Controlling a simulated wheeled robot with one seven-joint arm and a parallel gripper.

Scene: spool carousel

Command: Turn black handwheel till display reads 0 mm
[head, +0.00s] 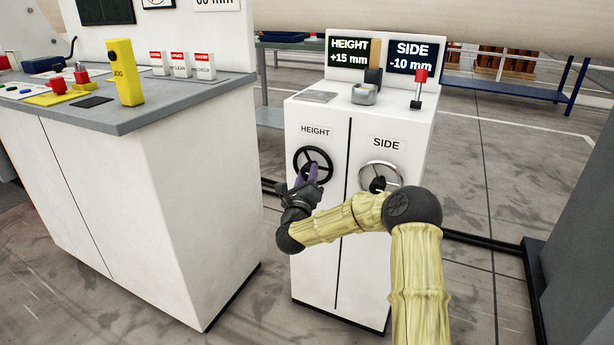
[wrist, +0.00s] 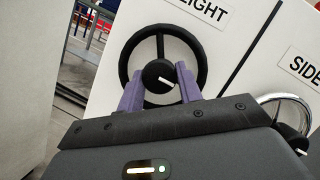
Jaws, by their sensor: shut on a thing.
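The black handwheel (head: 297,160) is on the front of the white cabinet under the HEIGHT label. My gripper (head: 308,178) is at its lower middle. In the wrist view, the purple fingers of my gripper (wrist: 160,80) are on either side of the round hub of the black handwheel (wrist: 203,50) and shut on it. The hub has a white mark pointing right and slightly down. The fingers hide part of the lower rim.
A chrome handwheel (head: 381,163) under the SIDE label is close on the right, by my forearm. The SIDE display (head: 413,55) reads -10 mm. A control desk (head: 170,190) stands left.

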